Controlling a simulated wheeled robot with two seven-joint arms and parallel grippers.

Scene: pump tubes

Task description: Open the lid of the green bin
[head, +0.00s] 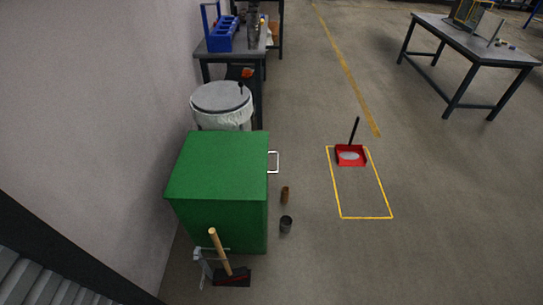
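The green bin (225,220) stands on the floor against the left wall in the head view. Its flat green lid (219,164) lies level on top and looks closed. A pale metal handle (274,162) sticks out from the bin's right side near the top. Neither of my grippers shows in this view.
A grey-lidded white bin (221,104) stands behind the green bin. A broom (228,266) leans at its near side. A small can (286,224) and a brown bottle-like object (285,195) are on the floor to its right. A red dustpan (351,156) lies inside yellow floor lines.

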